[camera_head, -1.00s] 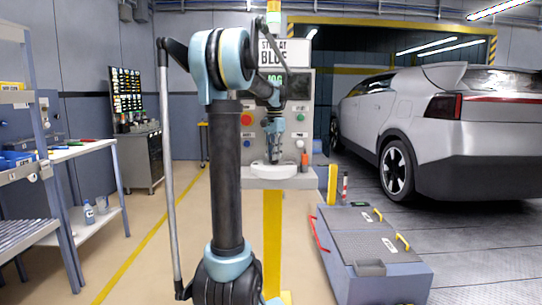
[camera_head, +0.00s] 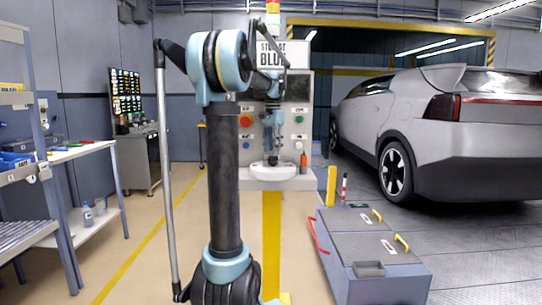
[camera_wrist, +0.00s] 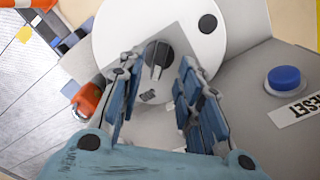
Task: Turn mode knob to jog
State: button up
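The dark round mode knob (camera_wrist: 157,58) sits on the grey panel in the wrist view, with a pale pointer line on its grip. A small label by it is too blurred to read. My gripper (camera_wrist: 158,72) is open, with one blue finger on each side of the knob. I see gaps between fingers and knob, so no clear contact. In the head view my gripper (camera_head: 272,138) is in front of the control panel (camera_head: 302,132) and hides the knob.
A blue button (camera_wrist: 284,79) labelled RESET is right of the fingers. A red button (camera_head: 246,121) and a green button (camera_head: 299,119) flank my gripper. A white basin (camera_head: 272,170) and an orange bottle (camera_head: 303,162) are below. A grey cart (camera_head: 385,280) stands at right.

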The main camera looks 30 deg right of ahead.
notch_tip(320, 180, up, 8)
dwell(0.4)
dwell(0.4)
jog(key=s+a+f+n, duration=0.2)
jog(key=s+a+f, duration=0.15)
jog(key=a, duration=0.45)
jog(key=s+a+f+n+t, duration=0.1)
jog(key=s+a+f+n, duration=0.15)
jog(key=a+f, duration=0.35)
jog(key=s+a+f+n, duration=0.3)
jog(key=a, duration=0.6)
jog(key=s+a+f+n, duration=0.2)
jog(key=s+a+f, duration=0.2)
jog(key=f, duration=0.4)
jog(key=s+a+f+n, duration=0.3)
jog(key=s+a+f, duration=0.1)
jog(key=s+f, duration=0.3)
jog(key=s+a+f+n+t, duration=0.1)
jog(key=s+a+f+n, duration=0.1)
jog(key=s+a+f, duration=0.3)
notch_tip(320, 180, down, 4)
jog(key=shift+s+r, duration=0.15)
jog(key=shift+s, duration=0.25)
